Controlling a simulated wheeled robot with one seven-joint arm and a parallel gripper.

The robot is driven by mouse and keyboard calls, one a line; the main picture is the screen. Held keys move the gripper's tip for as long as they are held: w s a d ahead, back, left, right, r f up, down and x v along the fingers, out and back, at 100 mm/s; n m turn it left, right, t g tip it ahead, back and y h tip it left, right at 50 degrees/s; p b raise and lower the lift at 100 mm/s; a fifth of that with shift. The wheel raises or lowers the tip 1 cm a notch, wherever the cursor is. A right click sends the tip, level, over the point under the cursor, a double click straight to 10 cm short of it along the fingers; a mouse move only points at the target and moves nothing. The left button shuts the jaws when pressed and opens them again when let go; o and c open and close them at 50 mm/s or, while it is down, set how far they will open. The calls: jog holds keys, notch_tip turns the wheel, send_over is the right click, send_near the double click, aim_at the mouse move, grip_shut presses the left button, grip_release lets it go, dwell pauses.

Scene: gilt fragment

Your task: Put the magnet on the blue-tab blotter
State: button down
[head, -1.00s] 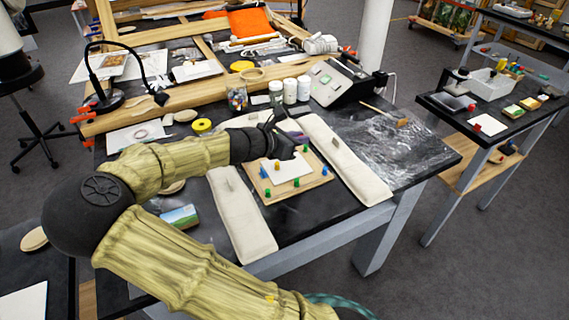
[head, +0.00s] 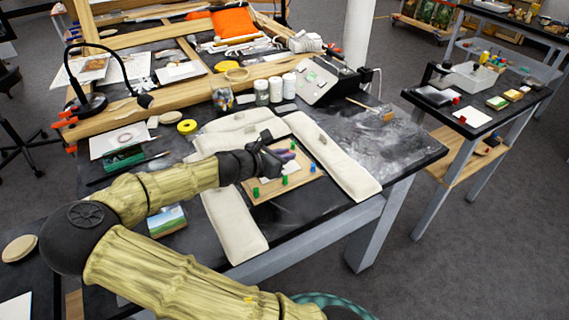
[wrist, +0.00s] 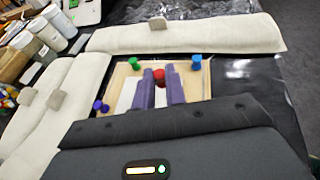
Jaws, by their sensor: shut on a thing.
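My gripper (head: 284,157) is over the wooden board (head: 262,194) on the main bench. In the wrist view its purple fingers (wrist: 160,80) are shut on a red-headed magnet (wrist: 159,76), which shows between the fingertips. A green magnet (wrist: 134,63), a blue magnet (wrist: 195,62) and a purple magnet (wrist: 100,106) stand on the board around the fingers. A white sheet (wrist: 127,94) on the board lies partly behind the fingers. I cannot tell whether the red magnet touches the board. I cannot make out a blue-tab blotter.
Long cream cushions lie around the board, one on its right (head: 335,157) and one on its left (head: 233,225). Jars (head: 275,90) and a desk lamp (head: 90,100) stand behind. A side table at the right holds a white sheet (head: 474,116) with a small red piece.

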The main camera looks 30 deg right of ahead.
notch_tip(320, 180, down, 3)
jog(key=shift+f, duration=0.1)
jog(key=c, duration=1.4)
grip_release()
jog(key=shift+c, duration=0.2)
jog(key=shift+a, duration=0.1)
jog(key=p+v, duration=0.1)
jog(key=v, duration=1.1)
jog(key=shift+f, duration=0.15)
